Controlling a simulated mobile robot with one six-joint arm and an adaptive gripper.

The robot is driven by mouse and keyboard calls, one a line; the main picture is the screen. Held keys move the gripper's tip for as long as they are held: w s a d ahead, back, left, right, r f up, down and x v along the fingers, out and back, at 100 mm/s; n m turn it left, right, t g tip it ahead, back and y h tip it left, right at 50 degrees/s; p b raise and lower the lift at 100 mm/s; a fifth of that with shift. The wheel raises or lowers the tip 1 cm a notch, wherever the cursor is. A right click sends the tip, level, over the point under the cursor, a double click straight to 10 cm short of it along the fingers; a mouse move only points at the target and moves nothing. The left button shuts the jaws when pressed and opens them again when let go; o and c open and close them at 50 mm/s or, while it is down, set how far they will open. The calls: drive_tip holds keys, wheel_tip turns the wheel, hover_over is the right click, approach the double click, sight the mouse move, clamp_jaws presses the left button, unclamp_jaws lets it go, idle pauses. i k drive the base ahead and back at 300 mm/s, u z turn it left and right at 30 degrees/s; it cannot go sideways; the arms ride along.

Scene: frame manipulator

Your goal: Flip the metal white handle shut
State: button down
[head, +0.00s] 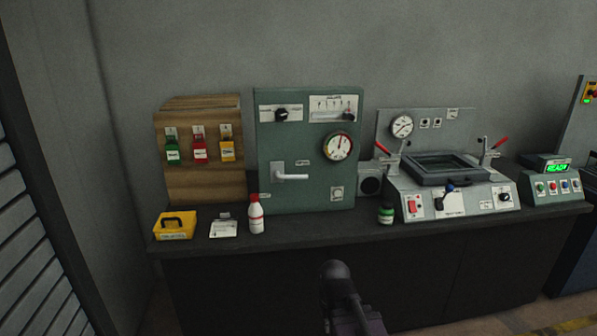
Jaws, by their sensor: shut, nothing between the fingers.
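A white metal lever handle (291,177) sits on the front of a green cabinet (306,202) on the bench. It sticks out to the right from a pale plate and lies about level. Part of my dark arm shows at the bottom centre, in front of the bench and well below the handle. The fingers of my gripper cannot be made out. Nothing of mine touches the handle or the cabinet.
A yellow box (175,226) is at left. A framed machine (446,167) with red-tipped levers stands right. The bench front before the cabinet is clear.

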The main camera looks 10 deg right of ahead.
sight(278, 175)
drive_tip(key=u, duration=0.05)
drive_tip(key=i, duration=0.95)
drive_tip(key=z, duration=0.05)
